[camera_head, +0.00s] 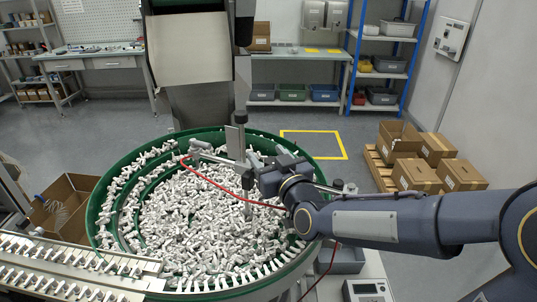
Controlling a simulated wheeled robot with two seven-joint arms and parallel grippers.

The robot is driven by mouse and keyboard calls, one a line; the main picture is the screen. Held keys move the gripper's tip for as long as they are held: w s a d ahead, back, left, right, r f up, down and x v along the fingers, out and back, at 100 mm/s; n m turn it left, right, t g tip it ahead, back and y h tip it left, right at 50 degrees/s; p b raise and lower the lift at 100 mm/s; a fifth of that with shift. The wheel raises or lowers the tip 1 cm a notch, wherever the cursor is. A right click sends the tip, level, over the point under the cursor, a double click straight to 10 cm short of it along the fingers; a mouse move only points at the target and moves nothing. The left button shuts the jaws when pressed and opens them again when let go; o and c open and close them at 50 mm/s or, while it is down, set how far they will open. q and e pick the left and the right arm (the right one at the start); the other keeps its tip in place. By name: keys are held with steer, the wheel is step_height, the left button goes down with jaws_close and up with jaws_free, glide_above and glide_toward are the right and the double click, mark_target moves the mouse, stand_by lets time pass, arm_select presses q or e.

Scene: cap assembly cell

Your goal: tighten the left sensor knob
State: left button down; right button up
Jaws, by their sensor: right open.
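A grey sensor bracket (222,158) stands over the green bowl feeder (97,205), with an upright rod (241,140) and a horizontal bar. A small grey fitting (196,148) is at the bar's left end, with a red cable running from it. Which fitting is the left sensor knob is too small to tell. My right gripper (263,174) is open at the bar's right end, over the bowl. Its fingers are small and partly hidden by my wrist, so I cannot tell whether it touches anything. My left gripper is not in view.
The bowl is full of small white-grey parts (190,215). A linear track (75,262) with parts runs at the lower left. Cardboard boxes (416,175) stand at right; an open box (65,205) at left.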

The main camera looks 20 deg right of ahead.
steer(key=c, duration=1)
steer(key=shift+o, duration=0.2)
steer(key=shift+m+h+p, duration=0.45)
steer(key=shift+m+h, duration=0.15)
steer(key=shift+h, duration=0.4)
steer(key=m+h+p, duration=0.1)
steer(key=m+h, duration=0.1)
steer(key=h, duration=0.1)
steer(key=shift+d, duration=0.15)
steer(key=shift+d+m+g+h+p, duration=0.2)
steer(key=shift+m+g+h+p, duration=0.25)
steer(key=shift+m+h, duration=0.9)
steer(key=shift+d+m+g+h+p, duration=0.25)
steer(key=shift+m+g+h, duration=0.4)
steer(key=shift+h, duration=1.3)
steer(key=shift+m, duration=0.3)
